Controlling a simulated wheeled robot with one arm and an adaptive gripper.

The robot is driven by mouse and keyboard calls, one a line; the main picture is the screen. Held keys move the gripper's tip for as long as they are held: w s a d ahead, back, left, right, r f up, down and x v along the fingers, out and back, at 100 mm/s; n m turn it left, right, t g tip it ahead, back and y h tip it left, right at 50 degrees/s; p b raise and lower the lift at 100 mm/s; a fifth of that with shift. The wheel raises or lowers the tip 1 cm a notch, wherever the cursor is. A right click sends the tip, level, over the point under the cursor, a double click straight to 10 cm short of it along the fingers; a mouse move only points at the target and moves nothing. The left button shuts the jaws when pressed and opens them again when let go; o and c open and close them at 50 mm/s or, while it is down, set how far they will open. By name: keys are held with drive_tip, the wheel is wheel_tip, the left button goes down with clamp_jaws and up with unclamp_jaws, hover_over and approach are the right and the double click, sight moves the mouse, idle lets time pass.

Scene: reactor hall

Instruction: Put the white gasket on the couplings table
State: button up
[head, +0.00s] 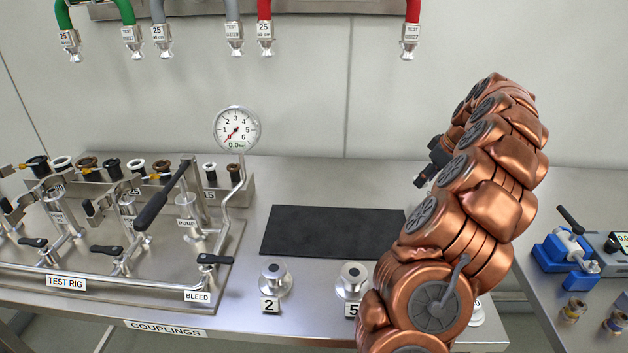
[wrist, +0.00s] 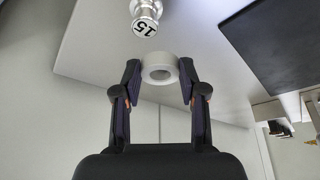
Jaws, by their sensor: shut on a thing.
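My gripper (wrist: 160,72) is shut on the white gasket (wrist: 159,58), a thick ring held between its two fingertips in the wrist view. In the head view my gripper (head: 433,160) is mostly hidden behind my copper arm, and the gasket cannot be seen there. The couplings table (head: 330,180) is a grey metal bench marked COUPLINGS on its front edge. My gripper appears above its right rear part, near the wall. How far the gasket is from the table top I cannot tell.
A black mat (head: 330,232) lies on the table; numbered fittings (head: 274,282) stand along its front. The test rig (head: 120,235) with a gauge (head: 237,130) fills the left. Hoses (head: 264,30) hang above. A second bench with a blue vise (head: 565,252) is right. A fitting (wrist: 146,15) marked 15 is near the gasket.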

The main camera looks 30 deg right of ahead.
drive_tip(key=p, duration=0.5)
hover_over(368, 182)
drive_tip(key=s, duration=0.1)
drive_tip(key=shift+s+f, duration=0.15)
drive_tip(key=shift+f, duration=0.8)
wheel_tip(368, 182, down, 3)
drive_tip(key=shift+p, duration=0.55)
drive_tip(key=shift+f, duration=0.1)
drive_tip(key=shift+f+b, duration=0.2)
drive_tip(key=shift+b, duration=0.1)
drive_tip(key=o, duration=0.9)
drive_tip(key=shift+r, duration=0.1)
drive_tip(key=shift+o, duration=0.2)
